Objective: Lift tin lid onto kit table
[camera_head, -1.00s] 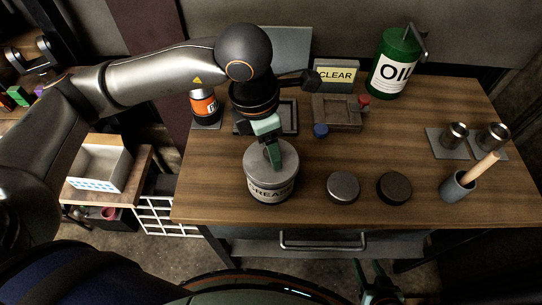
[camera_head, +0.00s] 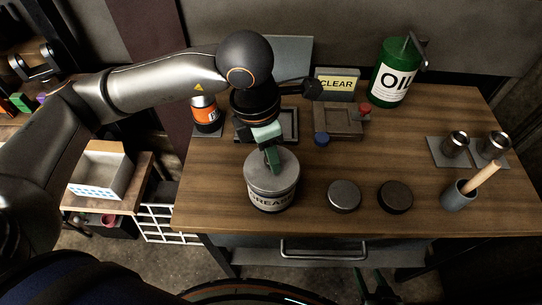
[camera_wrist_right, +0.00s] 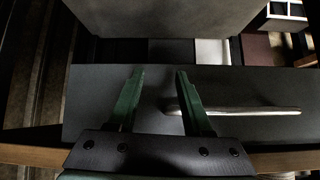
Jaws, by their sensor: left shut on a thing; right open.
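The grease tin (camera_head: 272,200) stands upright near the front left of the wooden kit table (camera_head: 315,230). Its grey metal lid (camera_head: 259,178) sits on top of it. My left gripper (camera_head: 273,165) reaches down from above and is shut at the lid's top; the grip point itself is partly hidden by the fingers. I cannot tell any gap between lid and tin. My right gripper (camera_wrist_right: 157,90) is open and empty in the right wrist view, before the drawer front. It also shows in the head view (camera_head: 376,288), low in front of the table.
A silver disc (camera_head: 344,196) and a dark disc (camera_head: 395,196) lie right of the tin. A grey cup (camera_head: 458,196) holds a wooden handle. A drawer handle (camera_head: 324,247) juts out in front.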

